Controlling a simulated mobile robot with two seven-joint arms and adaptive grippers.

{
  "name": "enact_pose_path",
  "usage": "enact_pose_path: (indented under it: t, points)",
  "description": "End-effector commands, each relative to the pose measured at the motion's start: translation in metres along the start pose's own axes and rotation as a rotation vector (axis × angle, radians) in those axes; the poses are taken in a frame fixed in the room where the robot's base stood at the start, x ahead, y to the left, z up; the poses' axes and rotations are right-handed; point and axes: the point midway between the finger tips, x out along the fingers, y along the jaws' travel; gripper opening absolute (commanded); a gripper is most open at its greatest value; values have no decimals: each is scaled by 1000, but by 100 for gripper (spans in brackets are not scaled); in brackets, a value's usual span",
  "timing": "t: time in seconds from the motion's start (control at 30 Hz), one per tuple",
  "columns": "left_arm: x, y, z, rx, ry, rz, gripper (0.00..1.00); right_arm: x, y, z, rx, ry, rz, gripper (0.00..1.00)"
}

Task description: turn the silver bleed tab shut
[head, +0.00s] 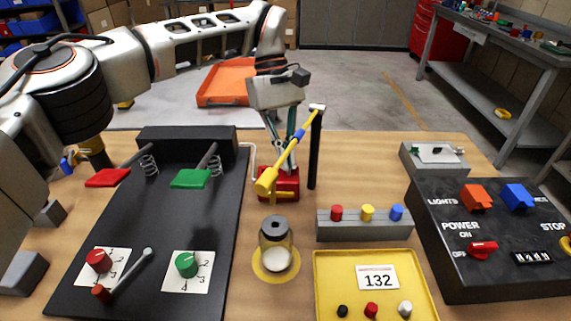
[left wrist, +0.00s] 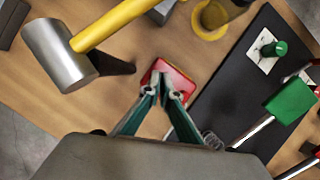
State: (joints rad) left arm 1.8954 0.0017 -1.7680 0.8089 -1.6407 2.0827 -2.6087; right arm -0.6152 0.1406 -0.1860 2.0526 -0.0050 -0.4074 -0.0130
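The red block (head: 287,184) stands on the bench beside the black post, with a yellow bar across its front. It also shows in the left wrist view (left wrist: 177,78). My left gripper (head: 288,163) points down at the top of the block. In the left wrist view its fingertips (left wrist: 164,87) are drawn close together over the block, around a small grey piece that looks like the silver bleed tab. The fingers cover most of the tab, so its angle cannot be read. My right gripper is in neither view.
A yellow-handled hammer (head: 282,163) hangs on the black post (head: 315,150), close beside my left gripper. A jar (head: 275,235) stands in front of the block. The black pedal board (head: 150,215) lies left; a grey button block (head: 365,231) and control panel (head: 500,270) lie right.

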Motion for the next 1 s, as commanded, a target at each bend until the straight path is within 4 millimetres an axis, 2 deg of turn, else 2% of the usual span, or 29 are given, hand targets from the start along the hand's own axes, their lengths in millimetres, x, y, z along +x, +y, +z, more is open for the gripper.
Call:
enact_pose_path:
  t: [0.03,0.07,0.23,0.93,1.0]
  points:
    - [10,1,-5,25,-7,-15,0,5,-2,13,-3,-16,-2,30]
    - [9,2,-5,42,-6,-22,0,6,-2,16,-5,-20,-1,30]
    - [6,2,-4,113,-5,-50,0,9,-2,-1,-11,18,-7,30]
    - [-1,2,0,171,4,-70,0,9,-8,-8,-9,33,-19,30]
    - [-1,2,0,171,4,-70,19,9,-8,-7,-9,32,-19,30]
